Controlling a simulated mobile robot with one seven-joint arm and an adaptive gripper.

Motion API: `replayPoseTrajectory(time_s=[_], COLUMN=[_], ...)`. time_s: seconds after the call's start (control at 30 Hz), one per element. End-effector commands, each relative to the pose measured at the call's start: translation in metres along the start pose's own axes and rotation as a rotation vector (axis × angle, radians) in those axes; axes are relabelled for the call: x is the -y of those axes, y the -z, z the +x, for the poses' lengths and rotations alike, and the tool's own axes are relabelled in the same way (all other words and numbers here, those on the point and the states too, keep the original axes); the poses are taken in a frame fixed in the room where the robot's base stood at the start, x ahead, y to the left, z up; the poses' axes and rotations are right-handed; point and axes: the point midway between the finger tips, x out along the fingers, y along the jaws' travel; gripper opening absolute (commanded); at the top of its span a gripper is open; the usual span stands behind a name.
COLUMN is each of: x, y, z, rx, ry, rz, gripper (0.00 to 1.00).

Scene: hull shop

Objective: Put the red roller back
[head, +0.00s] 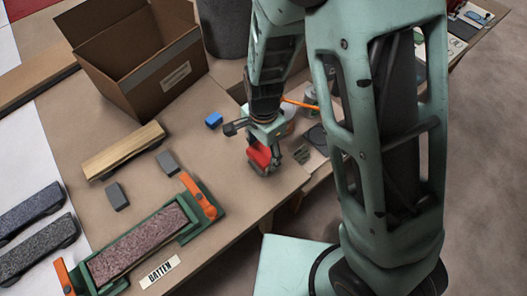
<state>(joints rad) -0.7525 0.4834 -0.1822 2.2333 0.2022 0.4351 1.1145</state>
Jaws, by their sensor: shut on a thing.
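My gripper (266,168) is at the centre of the head view, near the right edge of the brown bench. It is shut on the red roller (258,155), of which only a red part shows beside the dark fingers. My arm and fingers hide the rest of it. I cannot tell whether the roller touches the bench top or hangs just above it.
An open cardboard box (135,65) stands at the back left.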

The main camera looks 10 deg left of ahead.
Motion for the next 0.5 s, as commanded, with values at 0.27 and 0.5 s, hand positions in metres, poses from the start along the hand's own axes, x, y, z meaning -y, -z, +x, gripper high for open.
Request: replayPoseTrajectory(time_s=[0.27,0.5], x=[-0.0041,-0.0029], y=[-0.0015,-0.0011], z=[0.0107,0.0089], rx=[0.002,0.001], ry=[-0.011,-0.008], rz=[0.000,-0.001], gripper=[0.62,0.75])
